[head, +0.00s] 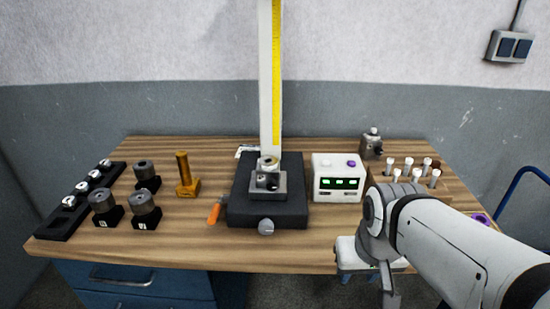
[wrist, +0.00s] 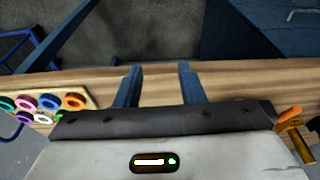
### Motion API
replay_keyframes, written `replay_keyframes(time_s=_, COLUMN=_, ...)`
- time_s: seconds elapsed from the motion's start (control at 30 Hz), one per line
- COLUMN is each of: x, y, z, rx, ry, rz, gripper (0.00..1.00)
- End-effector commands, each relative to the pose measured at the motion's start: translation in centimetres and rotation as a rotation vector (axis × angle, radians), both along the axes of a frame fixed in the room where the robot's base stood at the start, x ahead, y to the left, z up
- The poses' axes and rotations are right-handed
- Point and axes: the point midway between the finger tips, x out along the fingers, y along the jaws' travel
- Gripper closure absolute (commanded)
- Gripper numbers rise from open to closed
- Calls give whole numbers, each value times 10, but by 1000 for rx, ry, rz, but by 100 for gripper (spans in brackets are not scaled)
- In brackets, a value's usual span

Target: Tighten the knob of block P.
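No letter P is legible, so I cannot tell which block is block P. A small metal block (head: 268,172) with a dark side knob sits on the black base plate (head: 240,212), in front of the tall column. A similar grey block (head: 372,145) with a black knob stands at the back right of the table. My gripper shows in the wrist view (wrist: 159,75) with two blue fingers apart and nothing between them. It is over the table's front edge, away from both blocks.
A white box with green displays (head: 338,178) stands right of the base plate. A wooden rack of white-topped pegs (head: 440,190) is at right. Dark round pieces (head: 146,207), a brass piece (head: 184,178) and a black strip (head: 55,222) are at left. An orange handle (head: 214,213) lies beside the plate.

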Motion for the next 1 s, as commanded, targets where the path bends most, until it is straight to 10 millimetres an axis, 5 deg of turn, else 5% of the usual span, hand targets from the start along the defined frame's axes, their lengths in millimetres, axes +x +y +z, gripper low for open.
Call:
replay_keyframes(time_s=0.23, x=20, y=18, z=-10, rx=26, ry=-75, rz=72, gripper=64)
replay_keyframes(time_s=0.5, x=110, y=99, z=-29, rx=102, ry=-503, rz=298, gripper=64)
replay_keyframes(time_s=0.7, x=160, y=147, z=-26, rx=43, ry=-858, rz=366, gripper=64)
replay_keyframes(time_s=1.0, x=180, y=167, z=-19, rx=-241, ry=-1223, rz=320, gripper=64)
